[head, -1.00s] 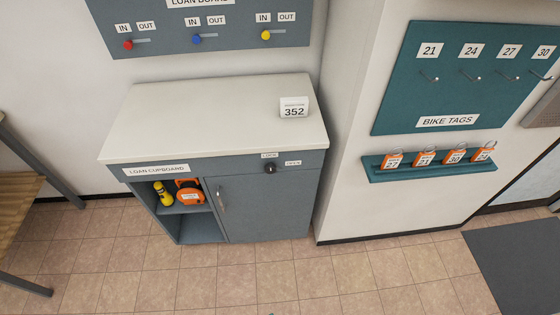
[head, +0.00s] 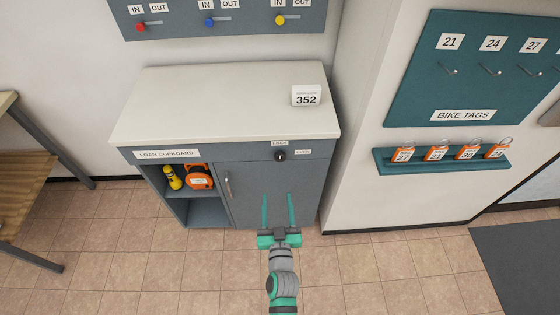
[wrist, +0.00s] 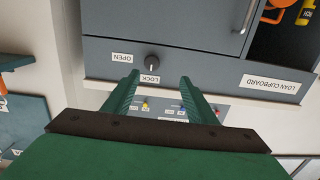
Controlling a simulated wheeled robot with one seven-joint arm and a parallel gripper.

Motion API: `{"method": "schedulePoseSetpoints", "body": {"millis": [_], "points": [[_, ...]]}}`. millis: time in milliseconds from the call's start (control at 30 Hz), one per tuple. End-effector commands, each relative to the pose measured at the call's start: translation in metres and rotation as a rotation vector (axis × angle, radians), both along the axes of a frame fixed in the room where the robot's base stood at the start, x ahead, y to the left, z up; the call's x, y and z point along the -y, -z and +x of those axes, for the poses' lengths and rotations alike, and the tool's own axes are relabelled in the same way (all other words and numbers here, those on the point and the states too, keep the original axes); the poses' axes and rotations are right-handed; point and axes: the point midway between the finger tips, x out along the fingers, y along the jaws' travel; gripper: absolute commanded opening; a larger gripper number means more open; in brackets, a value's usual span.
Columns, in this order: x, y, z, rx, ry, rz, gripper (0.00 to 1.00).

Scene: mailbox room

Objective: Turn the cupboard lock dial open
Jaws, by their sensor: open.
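The black lock dial (head: 280,156) sits on the upper front strip of the grey loan cupboard (head: 262,192), above its closed door. A LOCK label (head: 279,143) is above the dial and an OPEN label (head: 303,153) is to its right. In the wrist view, upside down, the dial (wrist: 152,64) has a pale mark that points toward the LOCK label (wrist: 150,78). My gripper (head: 278,196) is open and empty. In the head view its fingertips show below the dial, over the door; in the wrist view the dial appears just beyond the fingertips, apart from them.
The cupboard top (head: 225,100) holds a white card (head: 306,95) reading 352. The open shelf at left holds a yellow item (head: 173,177) and an orange item (head: 199,176). A teal tag shelf (head: 440,160) juts from the right wall. A bench (head: 22,185) stands left. The floor in front is clear.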

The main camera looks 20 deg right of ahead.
Motion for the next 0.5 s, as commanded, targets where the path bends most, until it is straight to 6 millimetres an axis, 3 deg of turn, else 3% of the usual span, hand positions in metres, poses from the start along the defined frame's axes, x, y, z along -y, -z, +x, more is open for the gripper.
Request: {"method": "schedulePoseSetpoints", "body": {"millis": [133,500], "points": [[0.022,-0.011,0.03,0.021,0.013,-0.009,0.52],[0.037,-0.016,0.063,0.029,0.019,-0.014,0.52]]}}
